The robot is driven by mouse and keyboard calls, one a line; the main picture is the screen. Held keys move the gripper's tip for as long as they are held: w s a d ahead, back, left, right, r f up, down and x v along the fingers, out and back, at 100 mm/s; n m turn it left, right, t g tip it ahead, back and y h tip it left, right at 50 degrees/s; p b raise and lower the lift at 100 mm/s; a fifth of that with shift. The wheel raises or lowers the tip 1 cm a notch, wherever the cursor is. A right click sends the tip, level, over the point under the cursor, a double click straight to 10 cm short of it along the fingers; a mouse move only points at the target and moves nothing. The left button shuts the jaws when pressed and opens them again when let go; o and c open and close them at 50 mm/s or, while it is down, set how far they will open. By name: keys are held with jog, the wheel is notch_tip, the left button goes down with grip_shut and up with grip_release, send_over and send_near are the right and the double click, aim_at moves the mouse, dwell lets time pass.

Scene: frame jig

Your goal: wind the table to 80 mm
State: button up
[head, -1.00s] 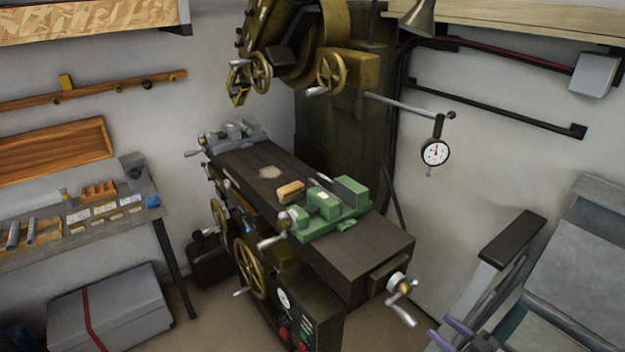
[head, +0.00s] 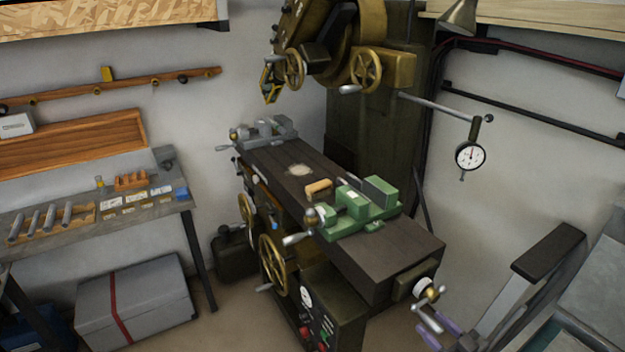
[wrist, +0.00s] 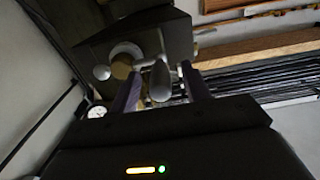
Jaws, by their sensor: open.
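The machine's dark table (head: 400,255) runs from back left to front right in the head view. At its near right end is a crank with a brass hub (head: 432,294) and a silver handle (head: 429,321). My gripper (head: 448,338) has purple fingers and is at the bottom edge of the head view, close by the handle. In the wrist view my gripper (wrist: 163,88) is open. The silver crank handle (wrist: 160,82) shows between its fingers, pointing toward the camera. I cannot tell whether a finger touches it. The brass hub also shows in the wrist view (wrist: 122,66).
A green vise (head: 355,210) and a tan block (head: 318,188) sit on the table. A dial gauge (head: 470,156) hangs on a rod at right. Brass handwheels (head: 272,262) are on the machine's front. A grey chair-like object (head: 575,300) stands at right.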

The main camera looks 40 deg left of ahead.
dwell(0.7)
grip_shut()
